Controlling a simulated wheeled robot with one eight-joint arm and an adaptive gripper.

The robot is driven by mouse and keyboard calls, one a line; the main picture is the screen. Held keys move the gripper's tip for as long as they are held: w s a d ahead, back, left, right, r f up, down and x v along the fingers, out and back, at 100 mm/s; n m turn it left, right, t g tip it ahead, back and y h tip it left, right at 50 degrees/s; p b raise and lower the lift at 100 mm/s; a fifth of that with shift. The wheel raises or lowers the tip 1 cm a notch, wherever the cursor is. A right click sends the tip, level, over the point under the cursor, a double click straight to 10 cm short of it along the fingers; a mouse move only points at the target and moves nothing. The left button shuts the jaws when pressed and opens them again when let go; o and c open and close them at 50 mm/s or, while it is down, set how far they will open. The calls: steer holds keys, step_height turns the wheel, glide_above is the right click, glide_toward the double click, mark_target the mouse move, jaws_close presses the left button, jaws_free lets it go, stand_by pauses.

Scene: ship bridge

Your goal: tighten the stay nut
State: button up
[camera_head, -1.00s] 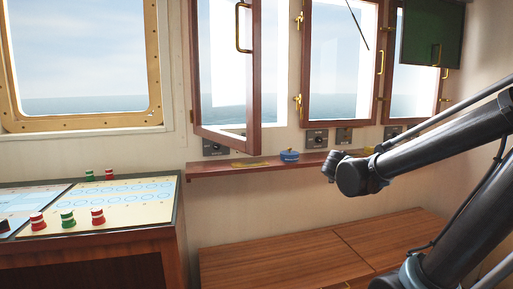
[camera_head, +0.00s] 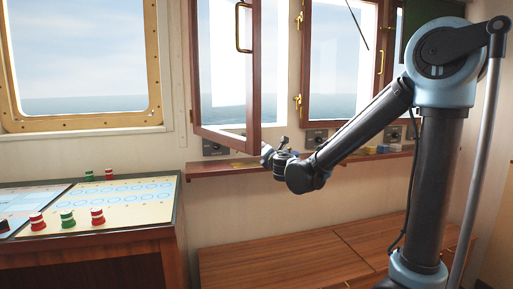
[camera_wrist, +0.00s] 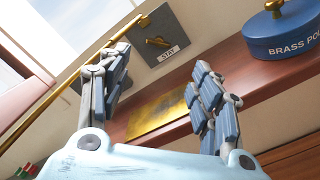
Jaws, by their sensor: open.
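In the wrist view, a dark grey plate marked STAY (camera_wrist: 172,22) is fixed to the wall and carries a small brass wing-shaped nut (camera_wrist: 158,43). A long brass rod (camera_wrist: 45,100) runs from beside the plate down to the left, passing behind my left finger. My gripper (camera_wrist: 163,62) is open and empty, its fingers spread on either side below the plate. The nut shows beyond the gap between them, apart from both. In the head view my gripper (camera_head: 274,153) is by the shelf, near the lower edge of the open window; the nut is too small to tell there.
A wooden shelf (camera_head: 212,169) runs under the windows. A flat yellow piece (camera_wrist: 160,112) and a blue tin lettered BRASS PO (camera_wrist: 283,44) lie on it, the tin right of my gripper. The open window sash (camera_head: 226,134) juts out at left. A console (camera_head: 120,205) stands lower left.

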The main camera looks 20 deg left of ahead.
steer(key=x, duration=1.3)
steer(key=shift+w+a, duration=0.1)
steer(key=shift+w, duration=0.2)
steer(key=shift+c, duration=0.5)
steer(key=c, duration=0.9)
steer(key=shift+s+d, duration=0.1)
steer(key=shift+d, duration=0.1)
steer(key=shift+c, duration=0.3)
